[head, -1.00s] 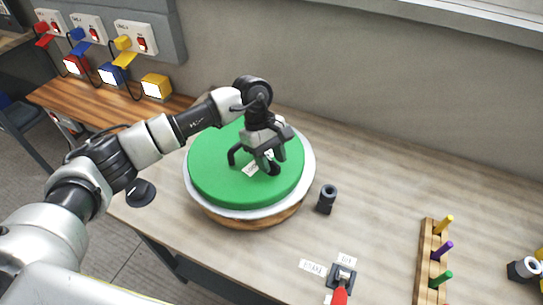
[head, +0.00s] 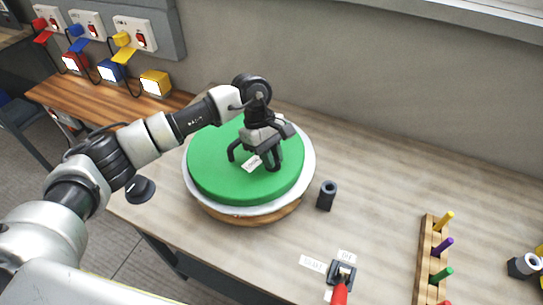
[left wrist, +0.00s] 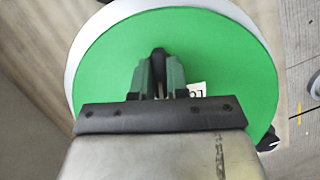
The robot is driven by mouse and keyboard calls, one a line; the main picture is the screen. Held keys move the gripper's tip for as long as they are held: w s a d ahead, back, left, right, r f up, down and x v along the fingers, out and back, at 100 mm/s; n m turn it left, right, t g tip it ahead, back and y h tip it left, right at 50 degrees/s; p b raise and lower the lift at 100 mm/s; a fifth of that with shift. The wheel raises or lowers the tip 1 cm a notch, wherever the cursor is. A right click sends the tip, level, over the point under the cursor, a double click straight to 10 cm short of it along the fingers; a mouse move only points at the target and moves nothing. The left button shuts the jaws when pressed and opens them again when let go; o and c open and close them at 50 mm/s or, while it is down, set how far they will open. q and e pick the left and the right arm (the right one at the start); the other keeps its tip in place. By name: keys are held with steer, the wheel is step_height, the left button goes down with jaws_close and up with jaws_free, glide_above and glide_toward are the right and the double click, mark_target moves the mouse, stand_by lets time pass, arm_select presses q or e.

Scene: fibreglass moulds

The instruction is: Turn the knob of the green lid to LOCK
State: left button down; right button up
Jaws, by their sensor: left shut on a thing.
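The green lid (head: 205,175) is a round green disc with a white rim on the table, left of centre in the head view. It fills much of the left wrist view (left wrist: 235,60). My left gripper (head: 254,160) points down over the middle of the lid, its jaws shut on the knob. The dark knob (left wrist: 159,62) shows between the fingers in the left wrist view and is mostly hidden. A white label (head: 251,164) lies on the lid beside the gripper; in the left wrist view only "LO" reads. The knob's pointing direction cannot be told. My right gripper is not in view.
A black cylinder (head: 327,195) stands right of the lid. A switch with a red handle (head: 340,290) is at the front. A wooden rack with coloured pegs (head: 423,260) is at the right. Switch boxes (head: 135,35) hang on the back wall. The table's back right is clear.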

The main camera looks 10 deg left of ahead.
arm_select(q)
steer(key=n+t+b, duration=0.1)
steer(key=n+b, duration=0.3)
steer(key=shift+f+t+h+b, duration=0.2)
steer(key=shift+t+h+b, duration=0.1)
steer(key=shift+t+h, duration=0.1)
steer(key=n+t+b, duration=0.1)
steer(key=n+b, duration=0.1)
steer(key=n, duration=0.2)
steer(key=shift+s+r+b, duration=0.1)
steer(key=shift+b, duration=0.3)
steer(key=shift+r+n+t+b, duration=0.1)
steer(key=shift+n+t+b, duration=0.3)
steer(key=shift+n, duration=0.2)
steer(key=c, duration=1.1)
jaws_free()
steer(key=b+v, duration=0.1)
steer(key=v, duration=1)
steer(key=shift+d, duration=0.1)
